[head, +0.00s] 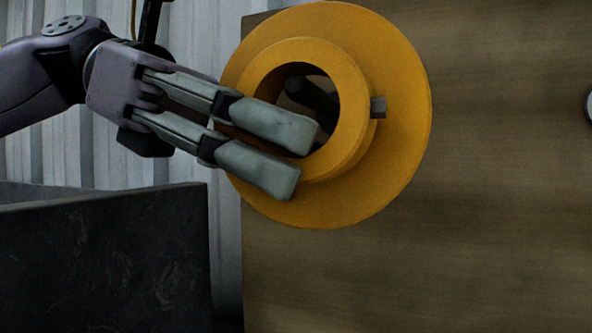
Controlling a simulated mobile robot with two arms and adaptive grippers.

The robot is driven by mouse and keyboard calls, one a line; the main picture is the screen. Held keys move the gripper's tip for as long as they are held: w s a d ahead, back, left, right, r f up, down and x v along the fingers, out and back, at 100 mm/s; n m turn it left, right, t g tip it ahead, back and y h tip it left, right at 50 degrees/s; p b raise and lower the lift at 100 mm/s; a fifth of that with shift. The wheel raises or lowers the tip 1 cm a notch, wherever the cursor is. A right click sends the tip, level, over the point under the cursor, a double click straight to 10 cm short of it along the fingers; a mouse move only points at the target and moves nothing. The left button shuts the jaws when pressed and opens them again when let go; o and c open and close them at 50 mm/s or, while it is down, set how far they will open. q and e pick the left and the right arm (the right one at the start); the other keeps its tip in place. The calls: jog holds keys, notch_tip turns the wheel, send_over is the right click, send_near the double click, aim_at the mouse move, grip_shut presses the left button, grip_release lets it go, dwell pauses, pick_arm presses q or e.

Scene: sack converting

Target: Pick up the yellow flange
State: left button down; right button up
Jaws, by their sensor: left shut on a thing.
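The yellow flange (398,75) is a wide round disc with a raised ring-shaped hub around an open bore, and a small grey stud sticks out of the hub's right side. It is at the top middle of the head view. My left gripper (294,161) reaches in from the left and is shut on the hub's lower left wall. One finger lies over the bore and the other along the outside of the hub. The fingers hide part of the hub. Whether the flange is clear of the table cannot be told. My right gripper is not in view.
The brown wooden table top (500,240) is bare to the right of and below the flange. A dark, scuffed box-like wall (105,265) stands at the lower left, beside the table. A pale ribbed wall (185,30) is behind. A small round edge (589,106) shows at the far right.

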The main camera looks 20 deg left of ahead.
pick_arm(q)
jog(key=s+b, duration=0.5)
jog(key=s, duration=0.9)
jog(key=shift+a+r, duration=0.15)
jog(key=shift+a, duration=0.15)
